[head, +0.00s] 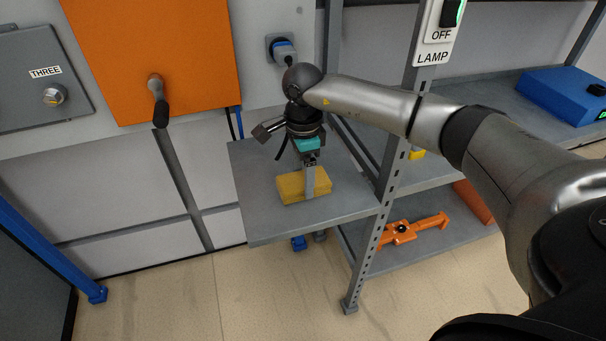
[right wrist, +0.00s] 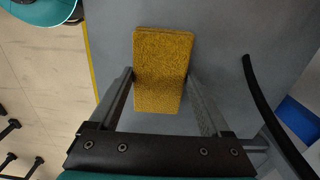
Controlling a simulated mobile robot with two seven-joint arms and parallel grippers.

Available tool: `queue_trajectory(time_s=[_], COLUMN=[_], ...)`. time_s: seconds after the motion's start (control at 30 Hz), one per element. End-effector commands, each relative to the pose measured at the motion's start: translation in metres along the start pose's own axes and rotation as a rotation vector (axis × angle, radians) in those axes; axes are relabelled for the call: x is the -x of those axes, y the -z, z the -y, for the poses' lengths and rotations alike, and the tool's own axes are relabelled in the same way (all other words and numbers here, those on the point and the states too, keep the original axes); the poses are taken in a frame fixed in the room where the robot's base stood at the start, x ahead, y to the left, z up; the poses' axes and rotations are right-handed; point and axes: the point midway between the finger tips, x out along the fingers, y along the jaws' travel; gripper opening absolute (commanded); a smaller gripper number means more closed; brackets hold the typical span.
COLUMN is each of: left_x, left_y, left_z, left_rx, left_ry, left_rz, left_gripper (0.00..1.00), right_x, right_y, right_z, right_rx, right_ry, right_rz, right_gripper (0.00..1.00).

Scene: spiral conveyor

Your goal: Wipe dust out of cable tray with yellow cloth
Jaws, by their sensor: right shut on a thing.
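The yellow cloth (head: 291,187) looks like a thick, rough rectangular block. It is on or just above the grey shelf top (head: 262,222), and I cannot tell whether it touches. My right gripper (head: 311,186) points down and is shut on it. In the right wrist view, the cloth (right wrist: 162,70) is between the two fingers of the gripper (right wrist: 161,76), with its far end extending past their tips. The grey surface (right wrist: 225,45) lies beneath it. I cannot make out a separate cable tray or any dust. My left gripper is not in view.
A shelf post (head: 385,215) stands close to the right of the grey top. A plug and socket (head: 283,48) are on the wall behind. A black cable (right wrist: 262,110) runs beside the gripper in the right wrist view. An orange tool (head: 412,230) lies on the lower shelf.

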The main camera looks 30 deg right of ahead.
Motion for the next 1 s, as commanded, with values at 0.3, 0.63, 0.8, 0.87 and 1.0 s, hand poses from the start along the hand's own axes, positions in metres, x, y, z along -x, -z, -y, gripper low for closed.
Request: queue_trajectory(time_s=[0.3, 0.63, 0.8, 0.87, 1.0], left_x=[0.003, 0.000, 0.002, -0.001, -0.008], left_y=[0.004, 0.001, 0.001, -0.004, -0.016], left_z=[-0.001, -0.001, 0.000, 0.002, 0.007], left_rx=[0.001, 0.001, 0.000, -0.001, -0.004], left_ry=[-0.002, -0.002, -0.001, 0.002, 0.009], left_rz=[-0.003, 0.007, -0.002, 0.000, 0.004], left_gripper=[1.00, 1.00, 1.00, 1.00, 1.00], right_x=[-0.003, -0.004, 0.013, 0.022, 0.043], right_y=[0.000, 0.000, 0.000, 0.000, 0.000], right_z=[0.000, 0.000, 0.000, 0.000, 0.001], right_rx=[0.000, 0.000, 0.000, 0.001, 0.000], right_ry=[-0.001, 0.000, 0.002, 0.002, 0.002], right_rz=[0.000, 0.000, 0.000, 0.000, 0.001], right_gripper=[1.00, 1.00, 1.00, 1.00, 1.00])
